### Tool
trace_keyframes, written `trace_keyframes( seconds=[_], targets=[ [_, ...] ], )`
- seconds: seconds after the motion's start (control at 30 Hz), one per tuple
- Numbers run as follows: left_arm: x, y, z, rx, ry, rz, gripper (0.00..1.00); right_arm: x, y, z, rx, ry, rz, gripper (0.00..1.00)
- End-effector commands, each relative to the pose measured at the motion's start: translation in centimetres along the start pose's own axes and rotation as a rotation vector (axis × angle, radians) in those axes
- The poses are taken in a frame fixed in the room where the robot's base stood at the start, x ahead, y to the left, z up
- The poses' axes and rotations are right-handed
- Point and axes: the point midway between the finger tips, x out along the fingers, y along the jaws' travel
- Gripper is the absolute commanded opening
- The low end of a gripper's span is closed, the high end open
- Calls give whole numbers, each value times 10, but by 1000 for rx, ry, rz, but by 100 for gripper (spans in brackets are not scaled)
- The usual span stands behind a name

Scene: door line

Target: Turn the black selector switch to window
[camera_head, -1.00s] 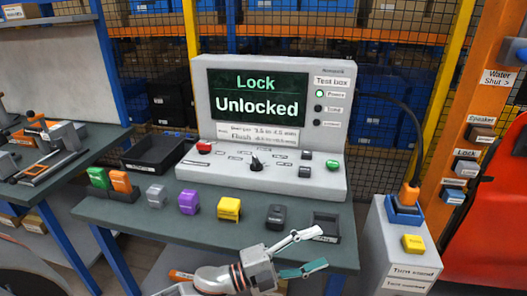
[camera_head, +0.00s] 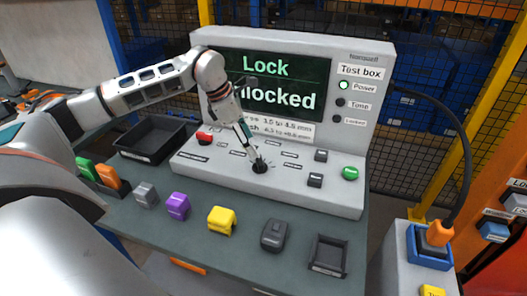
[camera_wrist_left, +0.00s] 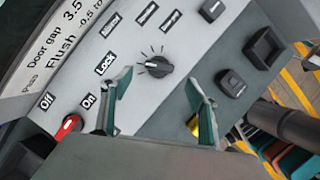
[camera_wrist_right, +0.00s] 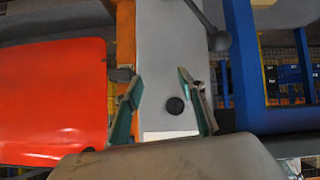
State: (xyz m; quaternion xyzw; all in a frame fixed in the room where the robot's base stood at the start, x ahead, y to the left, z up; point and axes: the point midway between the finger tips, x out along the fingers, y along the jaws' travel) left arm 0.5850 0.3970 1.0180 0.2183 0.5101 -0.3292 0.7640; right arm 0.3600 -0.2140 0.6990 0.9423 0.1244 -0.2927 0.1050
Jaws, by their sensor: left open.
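The black selector switch (camera_head: 260,166) is on the sloped panel of the grey test box (camera_head: 340,196). In the left wrist view it is a round knob (camera_wrist_left: 152,68) with tick marks around one side and labels near it; which label it points to I cannot tell. The screen (camera_head: 282,92) shows "Lock", with the word below partly hidden by my arm. My left gripper (camera_head: 252,147) points down at the switch, its fingers open. In the left wrist view, the knob lies just beyond and between the fingertips. My right gripper (camera_wrist_right: 160,82) is open and empty, outside the head view.
A red switch (camera_head: 204,138), a green button (camera_head: 350,173) and black buttons (camera_head: 315,180) share the panel. Coloured blocks, including a yellow one (camera_head: 221,220), line the table front. A black tray (camera_head: 152,139) lies left. A cable (camera_head: 465,150) hangs at the right.

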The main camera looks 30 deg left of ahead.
Motion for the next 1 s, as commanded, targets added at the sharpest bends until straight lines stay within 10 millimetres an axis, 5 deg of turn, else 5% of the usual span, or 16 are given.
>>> trace_keyframes(
  seconds=[0.5, 0.9, 1.0],
  targets=[
    [66, 0, 0, 1, 4, 1, 60, -5, 1, 10, 3, -30, 4, 40],
    [76, 1, -1, 0, 3, 2, 60, -4, 3, 9, 8, -29, 9, 40],
    [76, 1, -1, 0, 2, 2, 36, -4, 3, 9, 8, -28, 9, 40]
  ],
)
